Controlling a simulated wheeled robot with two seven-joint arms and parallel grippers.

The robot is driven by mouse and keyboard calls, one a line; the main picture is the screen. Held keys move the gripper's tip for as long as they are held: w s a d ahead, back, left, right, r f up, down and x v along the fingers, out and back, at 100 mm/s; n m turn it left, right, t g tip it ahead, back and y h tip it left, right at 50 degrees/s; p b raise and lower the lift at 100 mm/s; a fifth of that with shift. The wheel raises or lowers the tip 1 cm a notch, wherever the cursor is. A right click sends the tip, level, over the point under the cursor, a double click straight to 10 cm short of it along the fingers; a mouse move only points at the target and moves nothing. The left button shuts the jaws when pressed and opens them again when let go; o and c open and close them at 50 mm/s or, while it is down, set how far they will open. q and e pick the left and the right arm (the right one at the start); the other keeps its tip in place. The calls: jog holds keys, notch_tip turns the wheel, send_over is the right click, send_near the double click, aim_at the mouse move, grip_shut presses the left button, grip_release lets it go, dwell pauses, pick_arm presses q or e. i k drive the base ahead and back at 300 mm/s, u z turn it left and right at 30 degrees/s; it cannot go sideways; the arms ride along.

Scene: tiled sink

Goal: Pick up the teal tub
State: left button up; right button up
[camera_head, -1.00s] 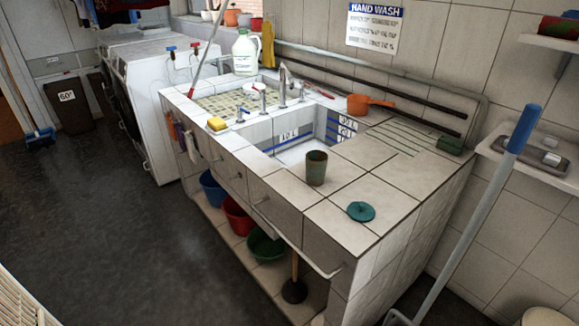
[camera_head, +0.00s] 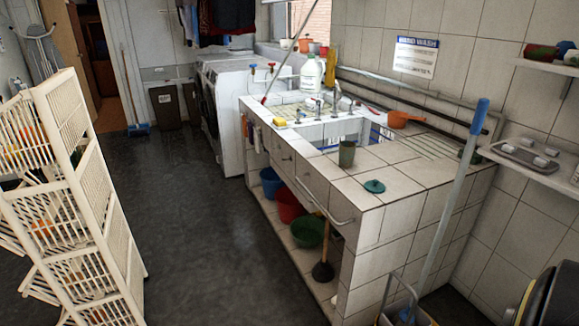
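A small, flat, round teal piece (camera_head: 374,186), looking like a lid with a knob, lies on the near part of the tiled counter (camera_head: 400,185). A dull grey-green tub or cup (camera_head: 346,154) stands upright behind it, beside the sink basin, with its open top up. A green basin (camera_head: 308,232) sits on the low shelf under the counter. I cannot tell for certain which of these is the teal tub. Neither of my grippers is in view.
A cream slatted rack (camera_head: 75,215) stands at the left. A blue-handled mop (camera_head: 450,200) in a wringer bucket leans before the counter's right side. Red (camera_head: 288,204) and blue (camera_head: 270,182) basins and a plunger (camera_head: 323,268) are under the counter. The dark floor between is clear.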

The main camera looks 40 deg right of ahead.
aim_at(347, 155)
jog(key=u, duration=0.1)
jog(key=i, duration=1)
jog(key=z, duration=0.65)
jog(key=i, duration=1.65)
jog(key=z, duration=1.75)
jog(key=i, duration=0.65)
jog(key=z, duration=0.6)
